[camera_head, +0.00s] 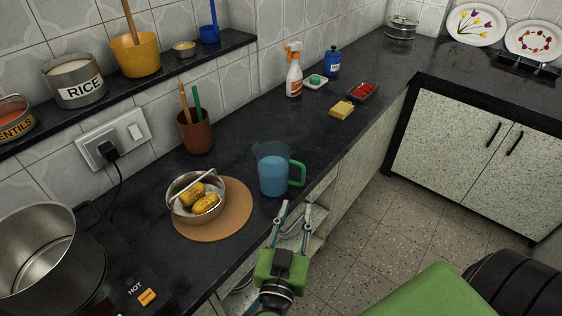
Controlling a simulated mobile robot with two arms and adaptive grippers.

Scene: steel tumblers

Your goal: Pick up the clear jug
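The clear jug (272,169) stands upright on the dark counter near its front edge. It holds blue liquid and has a green handle on its right side. My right gripper (294,207) is just in front of and below the jug in the picture, by the counter's front edge. Its two fingers are spread apart with nothing between them, and they point toward the jug's handle side. I cannot tell whether the fingertips touch the jug; a small gap shows. My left gripper is not in view.
A steel bowl with yellow corn (198,196) sits on a round brown mat (240,213) left of the jug. A brown cup (195,132) with sticks stands behind. The counter right of the jug is clear.

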